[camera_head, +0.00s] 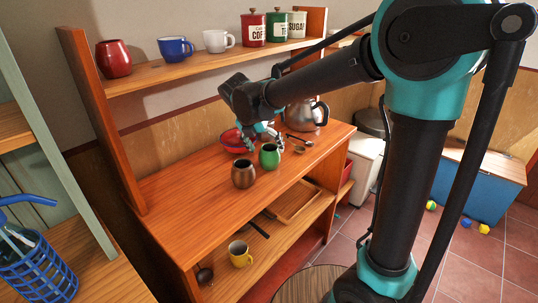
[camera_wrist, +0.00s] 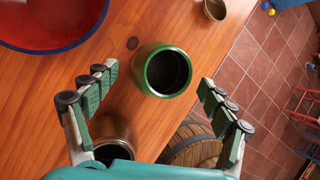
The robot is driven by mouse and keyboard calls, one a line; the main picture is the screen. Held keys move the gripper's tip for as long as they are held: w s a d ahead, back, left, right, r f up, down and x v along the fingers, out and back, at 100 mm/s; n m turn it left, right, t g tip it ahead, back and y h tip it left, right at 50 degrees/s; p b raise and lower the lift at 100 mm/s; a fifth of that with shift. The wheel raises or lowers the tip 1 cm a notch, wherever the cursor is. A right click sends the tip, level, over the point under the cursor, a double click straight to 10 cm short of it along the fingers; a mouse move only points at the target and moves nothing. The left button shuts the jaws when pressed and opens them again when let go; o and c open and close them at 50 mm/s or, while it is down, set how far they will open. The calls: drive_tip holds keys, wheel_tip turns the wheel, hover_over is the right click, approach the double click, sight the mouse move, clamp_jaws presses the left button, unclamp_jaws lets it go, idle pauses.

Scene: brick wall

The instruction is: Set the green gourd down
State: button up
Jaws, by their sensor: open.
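The green gourd (camera_head: 269,156) is a round, open-mouthed vessel standing upright on the wooden counter (camera_head: 190,196). In the wrist view the green gourd (camera_wrist: 167,72) lies just beyond and between my fingertips, with its dark opening facing the camera. My gripper (camera_head: 262,138) is over the counter by the gourd. In the wrist view my gripper (camera_wrist: 158,82) has its two fingers spread wide, with a gap on both sides of the gourd, and holds nothing.
A brown gourd (camera_head: 243,174) stands at the green one's front left, partly hidden by my gripper in the wrist view. A red bowl (camera_head: 232,139) is behind, a kettle (camera_head: 304,115) at the back right. Mugs and canisters line the upper shelf (camera_head: 190,68).

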drive_tip(key=v, duration=0.7)
drive_tip(key=d+f+m+y, duration=0.1)
drive_tip(key=d+f+m, duration=0.1)
drive_tip(key=d+m, duration=0.3)
drive_tip(key=d+f+m, duration=0.3)
drive_tip(key=d+m, duration=0.2)
drive_tip(key=m, duration=0.1)
drive_tip(key=w+d+f+m+y, duration=0.1)
drive_tip(key=d+f+m, duration=0.2)
drive_tip(key=d+m, duration=0.2)
drive_tip(key=shift+w+d+m+t+y, duration=0.1)
drive_tip(key=shift+m+t+y, duration=0.2)
drive_tip(key=shift+t, duration=0.1)
drive_tip(key=s+d+f+m+t, duration=0.1)
drive_tip(key=s+d+f+m, duration=0.1)
drive_tip(key=d+m, duration=0.5)
drive_tip(key=s+d+f+m+t, duration=0.1)
drive_tip(key=s+d+f+m, duration=0.15)
drive_tip(key=d+m, duration=0.45)
drive_tip(key=s+a+f+m+g, duration=0.2)
drive_tip(key=s+f, duration=0.5)
drive_tip(key=s, duration=0.4)
drive_tip(key=shift+m+y, duration=0.4)
